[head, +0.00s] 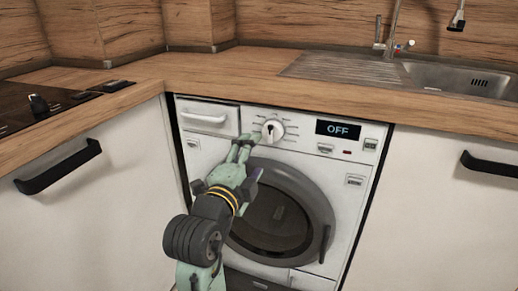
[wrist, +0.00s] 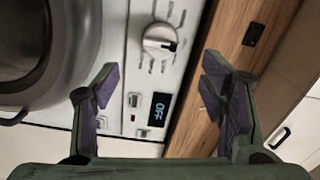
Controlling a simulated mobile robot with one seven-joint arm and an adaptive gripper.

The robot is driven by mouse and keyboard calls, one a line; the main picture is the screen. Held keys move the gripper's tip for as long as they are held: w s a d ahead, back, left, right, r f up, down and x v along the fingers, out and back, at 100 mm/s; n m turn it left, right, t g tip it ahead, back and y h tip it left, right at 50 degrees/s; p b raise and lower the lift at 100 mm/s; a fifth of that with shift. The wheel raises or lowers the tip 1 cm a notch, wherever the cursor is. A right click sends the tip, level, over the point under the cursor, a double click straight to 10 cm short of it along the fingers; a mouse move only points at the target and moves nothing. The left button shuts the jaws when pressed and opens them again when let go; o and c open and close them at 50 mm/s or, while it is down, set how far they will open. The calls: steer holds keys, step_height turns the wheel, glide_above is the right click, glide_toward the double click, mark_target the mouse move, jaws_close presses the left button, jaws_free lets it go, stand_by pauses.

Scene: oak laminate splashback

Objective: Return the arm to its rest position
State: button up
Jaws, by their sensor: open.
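My gripper (head: 240,148) is in front of the washing machine (head: 232,121), just below and left of its round white dial (head: 272,130). In the wrist view my gripper (wrist: 158,80) is open, its two purple-padded fingers wide apart with nothing between them. The dial (wrist: 160,42) shows beyond the fingertips, apart from them as far as I can see. The machine's display (head: 338,129) reads OFF. My arm stretches forward from the bottom of the head view and hides part of the closed round door (head: 318,205).
A wooden worktop (head: 240,72) overhangs the machine. White cabinets with black handles (head: 60,167) (head: 490,165) flank it. A hob (head: 65,98) lies at left and a sink (head: 460,78) with a tap (head: 393,30) at right. Free room lies in front of the right cabinet.

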steer(key=shift+s, duration=0.3)
